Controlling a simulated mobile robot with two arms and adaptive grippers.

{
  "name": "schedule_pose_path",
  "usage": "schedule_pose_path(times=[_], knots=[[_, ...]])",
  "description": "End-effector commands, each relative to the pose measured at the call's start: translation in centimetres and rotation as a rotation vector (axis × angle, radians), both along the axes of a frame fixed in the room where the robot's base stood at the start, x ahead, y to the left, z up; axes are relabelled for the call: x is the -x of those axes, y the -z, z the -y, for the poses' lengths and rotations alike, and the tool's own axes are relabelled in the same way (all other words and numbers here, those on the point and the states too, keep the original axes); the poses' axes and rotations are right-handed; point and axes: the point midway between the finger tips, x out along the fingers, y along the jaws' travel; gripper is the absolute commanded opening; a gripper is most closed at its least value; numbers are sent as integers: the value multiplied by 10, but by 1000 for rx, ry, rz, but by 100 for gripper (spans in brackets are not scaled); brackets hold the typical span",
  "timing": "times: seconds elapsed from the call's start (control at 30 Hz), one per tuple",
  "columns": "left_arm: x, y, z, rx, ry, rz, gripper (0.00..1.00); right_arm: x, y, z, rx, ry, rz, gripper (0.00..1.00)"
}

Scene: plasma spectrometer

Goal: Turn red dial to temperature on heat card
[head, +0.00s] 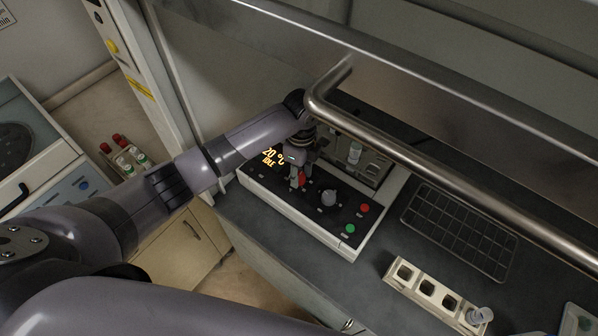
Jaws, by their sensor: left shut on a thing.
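The control box (315,233) stands on the dark bench, with a black sloped panel. Its lit display (272,157) reads 20 °C and IDLE. My left gripper (299,180) reaches down from above to the panel and is shut on the red dial (302,178), of which only a little red shows between the fingers. A grey dial (328,197) sits to the right of the gripper, apart from it. I do not see a heat card that I can make out. My right gripper is not in view.
A steel rail (440,175) runs above the bench, close to my left wrist. A red button (365,208) and a green button (350,229) are on the panel. A pale block with square holes (412,287) and a wire rack (470,225) stand to the right.

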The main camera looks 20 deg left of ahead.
Motion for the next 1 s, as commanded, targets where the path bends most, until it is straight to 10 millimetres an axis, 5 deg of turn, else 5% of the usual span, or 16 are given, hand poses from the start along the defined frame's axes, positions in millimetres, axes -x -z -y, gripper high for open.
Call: schedule_pose_path(times=[1.0], knots=[[-1,-2,1,-1,931,5,2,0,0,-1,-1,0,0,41]])
